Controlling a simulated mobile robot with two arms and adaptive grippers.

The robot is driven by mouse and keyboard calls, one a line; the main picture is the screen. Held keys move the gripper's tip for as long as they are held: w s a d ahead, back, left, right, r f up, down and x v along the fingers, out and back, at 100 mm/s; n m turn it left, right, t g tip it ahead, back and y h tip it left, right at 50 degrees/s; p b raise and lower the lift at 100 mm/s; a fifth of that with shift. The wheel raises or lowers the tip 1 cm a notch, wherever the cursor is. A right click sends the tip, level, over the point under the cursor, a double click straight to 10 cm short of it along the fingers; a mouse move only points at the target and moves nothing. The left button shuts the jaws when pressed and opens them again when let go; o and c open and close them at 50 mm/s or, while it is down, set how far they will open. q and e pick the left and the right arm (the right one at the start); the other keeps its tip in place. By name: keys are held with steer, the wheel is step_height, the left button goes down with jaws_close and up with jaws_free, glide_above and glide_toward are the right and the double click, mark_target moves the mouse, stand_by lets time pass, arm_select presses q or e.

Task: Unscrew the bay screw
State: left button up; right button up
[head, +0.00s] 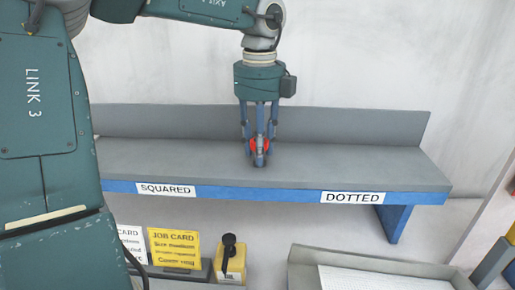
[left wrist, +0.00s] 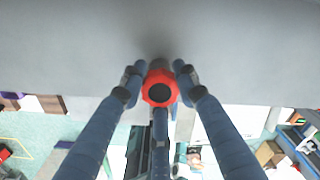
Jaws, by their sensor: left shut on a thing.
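My left gripper (head: 260,150) points down over the grey shelf (head: 180,155), between the SQUARED and DOTTED labels. It is shut on a red round piece with a dark centre (left wrist: 160,90), held between its fingers. The red shows between the fingers in the head view too. I cannot tell whether the piece touches the shelf. A black knob-headed screw (head: 229,243) stands upright on a yellow block (head: 233,268) below the shelf, apart from my gripper. No label tells which piece is the bay screw. My right gripper is not in view.
The SQUARED label (head: 166,190) and DOTTED label (head: 353,197) are on the shelf's blue front edge. A yellow job card (head: 174,248) stands left of the yellow block. A grey tray (head: 380,264) is at the lower right. The shelf is bare on both sides of my gripper.

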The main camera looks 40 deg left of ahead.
arm_select(q)
steer(key=n, duration=0.3)
steer(key=shift+n, duration=0.3)
steer(key=shift+n, duration=1.6)
steer(key=n, duration=0.3)
steer(key=shift+b, duration=0.3)
